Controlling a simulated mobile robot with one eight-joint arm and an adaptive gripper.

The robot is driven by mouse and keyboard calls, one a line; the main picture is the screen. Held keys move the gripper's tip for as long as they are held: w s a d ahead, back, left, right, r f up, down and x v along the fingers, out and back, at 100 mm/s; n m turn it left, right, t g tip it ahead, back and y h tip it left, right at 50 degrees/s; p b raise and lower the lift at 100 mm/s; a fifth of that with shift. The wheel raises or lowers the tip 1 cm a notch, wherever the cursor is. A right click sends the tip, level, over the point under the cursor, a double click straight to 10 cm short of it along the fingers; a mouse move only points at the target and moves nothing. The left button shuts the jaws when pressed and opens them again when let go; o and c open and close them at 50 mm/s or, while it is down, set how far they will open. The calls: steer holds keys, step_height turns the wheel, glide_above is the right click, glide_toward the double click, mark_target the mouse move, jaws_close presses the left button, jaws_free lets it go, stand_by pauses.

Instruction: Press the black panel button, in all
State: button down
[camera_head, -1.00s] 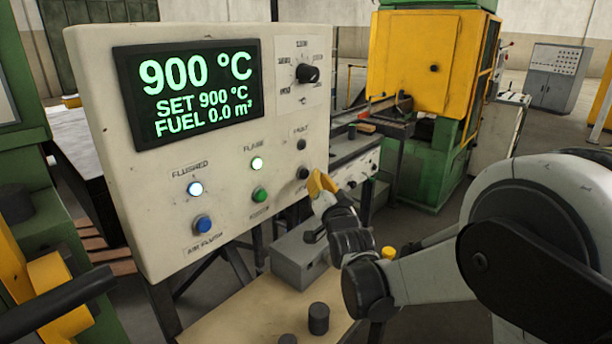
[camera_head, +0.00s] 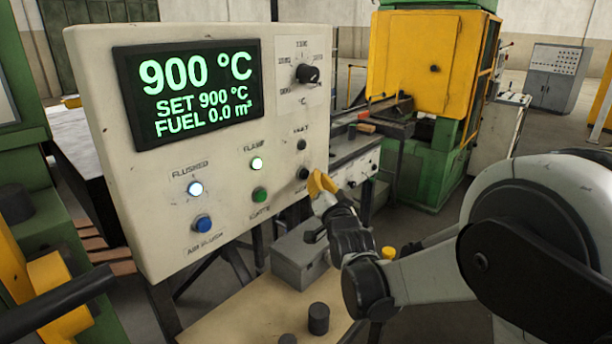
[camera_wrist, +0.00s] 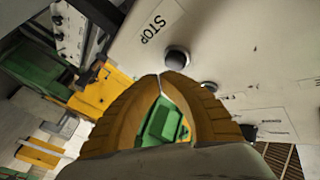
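The black panel button (camera_head: 303,173) is at the lower right of the cream control panel (camera_head: 150,210), below a dark lamp (camera_head: 301,144). In the wrist view the black button (camera_wrist: 177,58) is beside a STOP label (camera_wrist: 162,20), just ahead of my fingertips. My gripper (camera_head: 318,181) has yellow-orange fingers and is just right of the button in the head view. In the wrist view my gripper (camera_wrist: 160,76) has its fingertips together, with nothing held between them. I cannot tell whether the tips touch the button.
The panel also has a lit screen (camera_head: 190,90), a black knob (camera_head: 307,73), a green button (camera_head: 260,195) and a blue button (camera_head: 203,224). A grey box (camera_head: 299,262) stands below my gripper.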

steer(key=shift+a, duration=0.1)
steer(key=shift+w+a, duration=0.25)
steer(key=shift+w+a, duration=0.25)
steer(key=shift+a, duration=0.1)
stand_by(0.8)
steer(key=shift+d, duration=0.1)
steer(key=shift+s+d, duration=0.5)
steer(key=shift+d, duration=0.05)
stand_by(0.4)
steer(key=shift+s+d+b, duration=0.15)
steer(key=shift+s+d, duration=0.65)
steer(key=shift+d, duration=0.2)
steer(key=shift+s+d+b, duration=0.15)
steer(key=shift+s+d, duration=0.6)
steer(key=shift+d, duration=0.25)
steer(key=shift+d, duration=0.1)
